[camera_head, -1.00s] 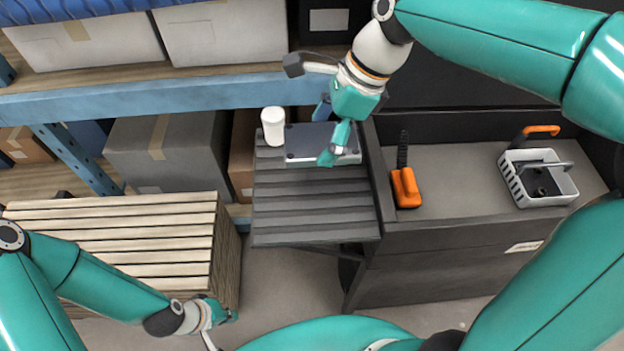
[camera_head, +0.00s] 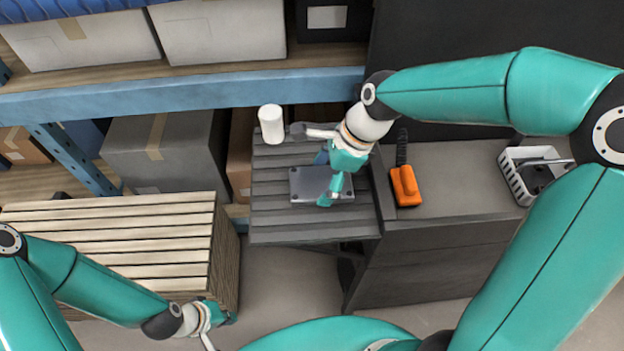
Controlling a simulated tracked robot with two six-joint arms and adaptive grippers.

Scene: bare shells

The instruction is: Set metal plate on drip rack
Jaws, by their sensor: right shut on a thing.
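The metal plate (camera_head: 308,184) is a flat grey rectangle with dark corner spots, in the head view over the right part of the dark slatted rack (camera_head: 275,222). My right gripper (camera_head: 327,182) is shut on the plate from above, and its fingers cover part of it. Whether the plate's underside touches the slats I cannot tell. My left gripper (camera_head: 213,318) is low at the left, beside the pale wooden slatted stack and away from the plate; its fingers are too hidden to judge.
A white cylinder (camera_head: 271,124) stands at the rack's back left corner. Right of the rack, a dark bench holds an orange tool (camera_head: 406,186) and a white basket (camera_head: 520,176), partly behind my arm. The rack's front and left slats are clear. Shelves with boxes stand behind.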

